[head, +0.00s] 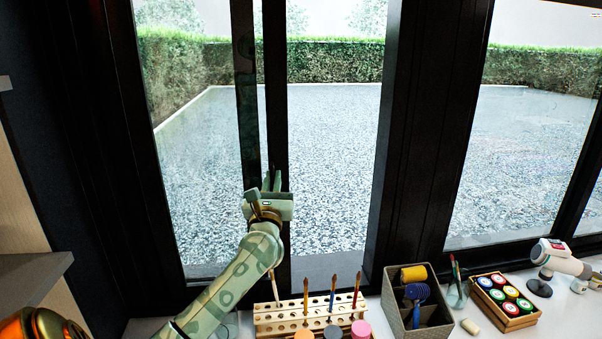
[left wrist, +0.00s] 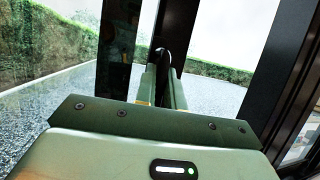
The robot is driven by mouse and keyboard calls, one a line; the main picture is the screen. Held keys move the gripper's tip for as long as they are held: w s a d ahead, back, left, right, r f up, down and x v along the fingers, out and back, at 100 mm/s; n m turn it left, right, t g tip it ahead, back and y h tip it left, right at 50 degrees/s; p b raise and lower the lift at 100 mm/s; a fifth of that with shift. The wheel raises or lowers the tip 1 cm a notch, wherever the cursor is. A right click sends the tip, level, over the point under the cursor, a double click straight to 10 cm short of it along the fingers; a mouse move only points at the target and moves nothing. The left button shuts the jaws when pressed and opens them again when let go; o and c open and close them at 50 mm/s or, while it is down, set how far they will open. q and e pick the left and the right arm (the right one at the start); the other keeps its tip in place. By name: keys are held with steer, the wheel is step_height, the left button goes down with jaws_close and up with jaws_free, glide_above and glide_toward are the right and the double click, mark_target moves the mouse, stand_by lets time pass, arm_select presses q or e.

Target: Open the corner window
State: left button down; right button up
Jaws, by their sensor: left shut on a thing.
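The corner window has dark frames and looks out on gravel and a hedge. Two dark upright bars (head: 275,90) stand close together left of the middle of the head view, with a bright strip between their upper parts. My left gripper (head: 272,181) is raised in front of these bars, fingers pointing up. In the left wrist view its fingers (left wrist: 163,85) are closed on a small dark rounded piece, apparently the window handle (left wrist: 161,54). The fingers hide most of it. I cannot tell whether glass fills the section right of the bars. My right gripper is not in view.
On the white counter below stand a wooden rack (head: 290,318) with brushes, a grey divided box (head: 396,312), a wooden tray of coloured jars (head: 524,318) and a white device (head: 556,258). A thick dark post (head: 425,150) stands to the right.

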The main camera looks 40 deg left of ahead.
mark_target(255, 168)
arm_select(q)
steer(key=s+a, duration=0.1)
steer(key=s, duration=0.1)
steer(key=s+a, duration=0.1)
steer(key=a, duration=0.1)
steer(key=shift+s+f, duration=0.1)
steer(key=shift+s, duration=0.25)
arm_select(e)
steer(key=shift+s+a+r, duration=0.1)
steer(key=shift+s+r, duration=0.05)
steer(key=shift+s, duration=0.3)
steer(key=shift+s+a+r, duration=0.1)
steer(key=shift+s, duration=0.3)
arm_select(q)
steer(key=shift+a, duration=0.1)
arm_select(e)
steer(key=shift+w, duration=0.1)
arm_select(q)
steer(key=c, duration=1.5)
jaws_free()
steer(key=shift+s, duration=0.15)
steer(key=b+v, duration=0.2)
steer(key=v, duration=1.4)
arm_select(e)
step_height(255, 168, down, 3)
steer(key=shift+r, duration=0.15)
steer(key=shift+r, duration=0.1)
